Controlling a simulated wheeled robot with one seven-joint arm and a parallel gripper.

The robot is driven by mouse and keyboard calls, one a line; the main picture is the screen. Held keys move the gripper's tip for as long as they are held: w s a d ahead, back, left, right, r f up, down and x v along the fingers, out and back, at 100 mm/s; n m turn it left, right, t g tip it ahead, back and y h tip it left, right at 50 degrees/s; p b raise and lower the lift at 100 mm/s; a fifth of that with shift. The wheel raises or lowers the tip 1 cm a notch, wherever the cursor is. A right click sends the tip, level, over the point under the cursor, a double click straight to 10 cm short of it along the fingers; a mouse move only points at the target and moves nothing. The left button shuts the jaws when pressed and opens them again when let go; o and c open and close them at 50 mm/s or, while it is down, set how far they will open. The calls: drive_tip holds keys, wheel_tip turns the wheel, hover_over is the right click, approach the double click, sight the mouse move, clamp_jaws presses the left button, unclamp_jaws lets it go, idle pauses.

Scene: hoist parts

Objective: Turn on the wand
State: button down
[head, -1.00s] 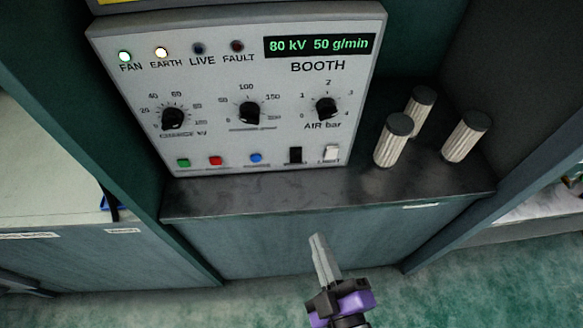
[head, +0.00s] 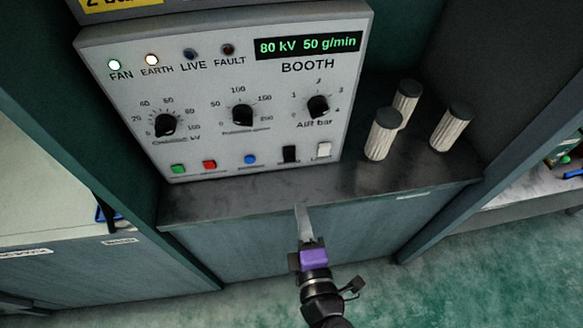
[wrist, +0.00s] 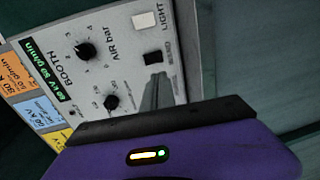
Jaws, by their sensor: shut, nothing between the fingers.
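The grey booth control panel (head: 215,75) stands on a dark shelf. Its lower row has a green button (head: 178,169), a red button (head: 209,165), a blue button (head: 250,159), a black rocker switch (head: 290,154) and a white LIGHT switch (head: 323,149). The FAN and EARTH lamps are lit; LIVE and FAULT are dark. The display (head: 307,45) reads 80 kV 50 g/min. No wand shows. My gripper (head: 301,209) is shut and empty, in front of the shelf edge, below the black switch and apart from the panel. In the wrist view its fingers (wrist: 157,88) overlap the panel's lower edge.
Several knobs sit on the panel, including the AIR bar knob (head: 318,106). Pleated filter cartridges (head: 383,134) stand on the shelf (head: 400,178) right of the panel. Upright booth walls close in both sides. The space before the shelf is clear.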

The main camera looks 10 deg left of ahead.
sight(290, 161)
drive_tip(key=p+x, duration=0.1)
drive_tip(key=x, duration=1.1)
drive_tip(key=shift+w+p, duration=0.2)
drive_tip(key=shift+p, duration=0.2)
drive_tip(key=shift+w+a+f, duration=0.15)
drive_tip(key=shift+w+a, duration=0.05)
drive_tip(key=shift+w, duration=0.35)
drive_tip(key=shift+w+f+b, duration=0.2)
drive_tip(key=shift+w+b, duration=0.05)
drive_tip(key=shift+b, duration=0.05)
drive_tip(key=shift+r, duration=0.15)
drive_tip(key=shift+s, duration=0.15)
